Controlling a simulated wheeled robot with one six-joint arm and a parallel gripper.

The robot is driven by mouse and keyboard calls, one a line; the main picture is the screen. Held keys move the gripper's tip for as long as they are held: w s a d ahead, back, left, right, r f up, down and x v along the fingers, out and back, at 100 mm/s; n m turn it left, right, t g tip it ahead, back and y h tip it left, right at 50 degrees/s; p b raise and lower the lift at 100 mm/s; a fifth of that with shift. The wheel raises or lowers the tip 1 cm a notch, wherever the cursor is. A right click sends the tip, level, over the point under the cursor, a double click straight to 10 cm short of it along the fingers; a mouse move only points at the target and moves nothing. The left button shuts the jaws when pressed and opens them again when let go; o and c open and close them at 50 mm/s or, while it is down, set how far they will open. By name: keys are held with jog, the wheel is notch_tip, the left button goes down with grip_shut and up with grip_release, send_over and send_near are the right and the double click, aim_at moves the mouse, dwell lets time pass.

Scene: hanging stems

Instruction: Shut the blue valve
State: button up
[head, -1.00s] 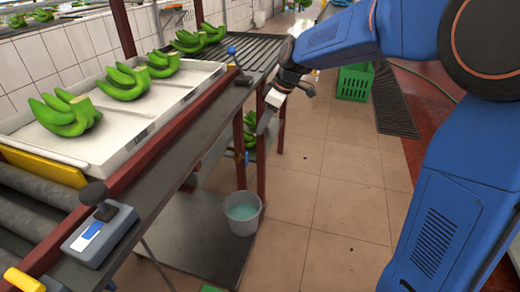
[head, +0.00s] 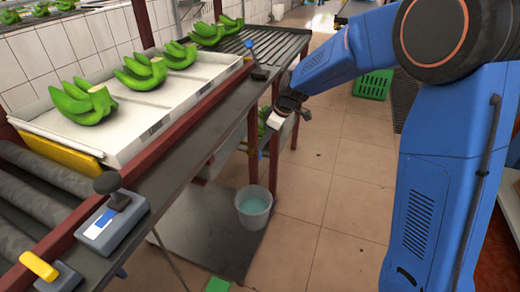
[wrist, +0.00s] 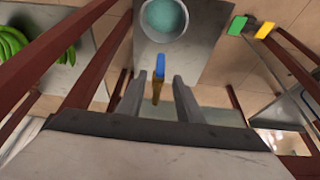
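A small valve with a blue handle (wrist: 160,66) and a brass-coloured body (wrist: 158,91) shows in the wrist view. It appears between and slightly past my two fingers, and the blue handle looks roughly in line with the body. My gripper (wrist: 159,80) is open, with a clear gap between its fingers and nothing held. I cannot tell whether the fingers touch the valve. In the head view my gripper (head: 268,138) is beside the bench frame, below the bench top. A blue sliver (head: 260,155) there may be the valve, but it is mostly hidden.
A grey bucket of water (head: 253,209) stands below my gripper. Red posts (head: 252,135) of the bench are close by. Green bananas (head: 85,104) lie in a white tray (head: 140,135). A blue-topped lever (head: 249,45) stands on the bench. The tiled floor (head: 330,205) is open.

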aim_at(257, 153)
jog(key=shift+x, duration=2.75)
grip_shut()
